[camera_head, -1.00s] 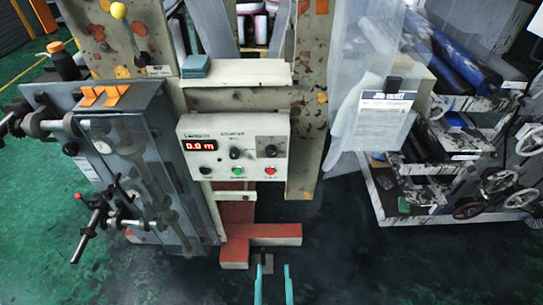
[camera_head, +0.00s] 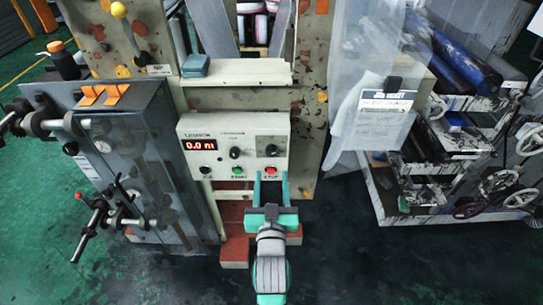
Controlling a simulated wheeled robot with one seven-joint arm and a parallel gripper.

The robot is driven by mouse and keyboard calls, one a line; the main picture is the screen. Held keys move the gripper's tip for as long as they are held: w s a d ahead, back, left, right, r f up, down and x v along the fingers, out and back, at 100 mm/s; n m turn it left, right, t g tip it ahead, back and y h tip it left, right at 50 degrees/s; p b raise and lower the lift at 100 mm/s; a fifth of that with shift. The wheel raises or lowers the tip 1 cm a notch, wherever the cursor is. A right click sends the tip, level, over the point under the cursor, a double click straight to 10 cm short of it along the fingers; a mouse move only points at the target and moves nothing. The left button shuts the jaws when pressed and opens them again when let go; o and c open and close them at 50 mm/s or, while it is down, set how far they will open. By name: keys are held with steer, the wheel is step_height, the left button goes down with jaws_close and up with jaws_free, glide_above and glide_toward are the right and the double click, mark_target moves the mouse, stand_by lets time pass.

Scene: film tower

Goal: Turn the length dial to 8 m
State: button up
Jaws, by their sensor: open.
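The counter box (camera_head: 219,126) is a pale panel on the machine's front, with the word "LENGTH" at its upper left. Its red display (camera_head: 201,145) reads 0.0 m. Two dark knobs sit on the panel, a left knob (camera_head: 235,153) and a right knob (camera_head: 271,150). The labels are too small to tell which is the length dial. My gripper (camera_head: 270,180) is open and empty, with its teal fingers pointing up just below the right knob. The fingers appear on either side of the red button, and I cannot tell whether they touch the panel.
Below the knobs are a dark button (camera_head: 207,170), a green button (camera_head: 238,171) and a red button (camera_head: 270,170). A grey cabinet (camera_head: 130,140) with rods and handles stands at left. A translucent sheet (camera_head: 365,110) hangs at right. A roll rack (camera_head: 440,190) stands farther right.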

mark_target(271, 153)
steer(key=w, duration=1)
steer(key=c, duration=1)
